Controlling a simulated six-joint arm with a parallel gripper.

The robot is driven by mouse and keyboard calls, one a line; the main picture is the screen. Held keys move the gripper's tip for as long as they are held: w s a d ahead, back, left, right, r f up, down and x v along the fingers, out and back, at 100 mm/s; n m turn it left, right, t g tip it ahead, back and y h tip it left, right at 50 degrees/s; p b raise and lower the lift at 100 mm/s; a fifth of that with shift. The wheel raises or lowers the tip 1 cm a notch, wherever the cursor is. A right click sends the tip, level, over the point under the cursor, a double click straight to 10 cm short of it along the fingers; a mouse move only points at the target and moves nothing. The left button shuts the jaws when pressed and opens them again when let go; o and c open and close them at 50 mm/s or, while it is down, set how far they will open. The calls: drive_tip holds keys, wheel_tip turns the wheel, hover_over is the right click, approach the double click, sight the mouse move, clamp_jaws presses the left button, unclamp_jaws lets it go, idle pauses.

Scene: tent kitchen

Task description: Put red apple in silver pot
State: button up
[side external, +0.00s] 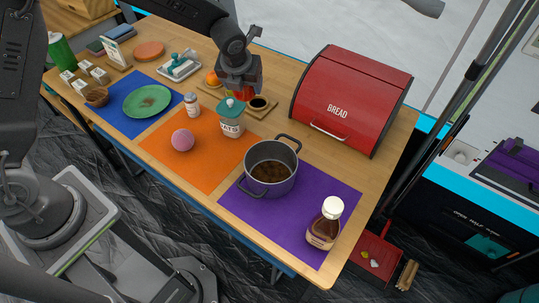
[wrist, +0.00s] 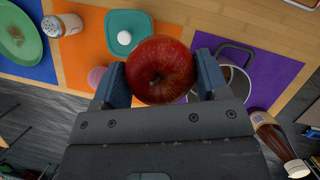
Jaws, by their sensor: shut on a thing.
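The red apple (wrist: 160,68) is held between the two blue finger pads of my gripper (wrist: 160,84) in the wrist view. In the side external view my gripper (side external: 240,88) is above the back of the table, behind the teal-lidded jar, and the apple is mostly hidden there. The silver pot (side external: 271,168) stands on the purple mat, to the right and front of my gripper. It is open on top with dark brown contents and two handles. In the wrist view the pot (wrist: 236,88) is partly hidden behind the apple and the right finger.
A teal-lidded jar (side external: 231,118) stands between my gripper and the pot. A red bread box (side external: 350,98) is at the back right. A brown bottle (side external: 323,226) stands on the purple mat (side external: 293,219). A pink ball (side external: 183,140) and a shaker (side external: 192,105) are on the orange mat.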

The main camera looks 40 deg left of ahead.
sight(248, 97)
drive_tip(key=s+d+r, duration=0.2)
drive_tip(key=s+d, duration=0.3)
drive_tip(key=d, duration=0.1)
drive_tip(key=d+f, duration=1)
drive_tip(key=f, duration=0.1)
drive_tip(key=shift+d, duration=0.4)
drive_tip(key=shift+w, duration=0.1)
drive_tip(key=shift+f, duration=0.25)
drive_tip(key=o, duration=1)
drive_tip(key=shift+c, duration=0.2)
